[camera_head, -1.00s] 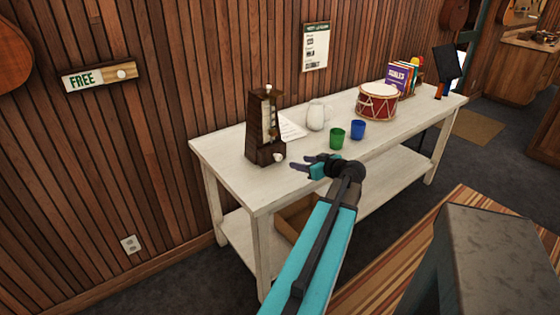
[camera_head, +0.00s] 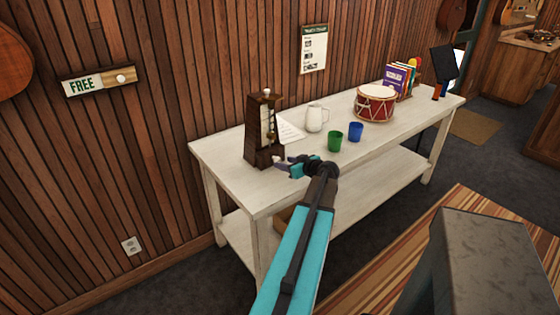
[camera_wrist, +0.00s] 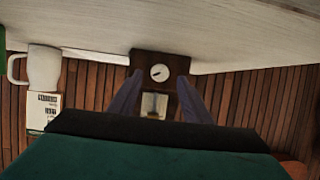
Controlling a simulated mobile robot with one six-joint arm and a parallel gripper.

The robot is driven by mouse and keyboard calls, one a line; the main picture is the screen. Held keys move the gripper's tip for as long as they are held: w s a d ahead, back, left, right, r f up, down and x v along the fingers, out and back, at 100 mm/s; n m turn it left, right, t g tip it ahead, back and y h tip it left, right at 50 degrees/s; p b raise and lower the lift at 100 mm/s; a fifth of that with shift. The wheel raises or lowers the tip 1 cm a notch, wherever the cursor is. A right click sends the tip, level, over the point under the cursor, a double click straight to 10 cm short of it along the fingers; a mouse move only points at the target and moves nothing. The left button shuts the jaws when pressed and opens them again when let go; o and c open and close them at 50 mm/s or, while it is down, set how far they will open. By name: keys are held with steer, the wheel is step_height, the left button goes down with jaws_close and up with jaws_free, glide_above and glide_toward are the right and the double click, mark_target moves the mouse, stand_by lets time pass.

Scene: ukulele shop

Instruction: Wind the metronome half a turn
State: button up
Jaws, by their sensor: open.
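The metronome (camera_head: 257,133) is a dark brown wooden tapered case standing upright at the near left end of the white table. In the wrist view its base shows upside down with a round pale winding knob (camera_wrist: 159,73) marked by a dark line. My gripper (camera_head: 281,163) is at the metronome's lower right side, at about knob height. In the wrist view its two fingers stand apart, one on each side of the knob, with nothing held. Whether a finger touches the knob cannot be told. In the head view the fingers largely cover the knob.
A FREE sign (camera_head: 98,80) hangs on the wood wall.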

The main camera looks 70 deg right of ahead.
mark_target(278, 161)
steer(key=shift+p+x, duration=0.45)
steer(key=shift+x, duration=1.6)
steer(key=c, duration=1)
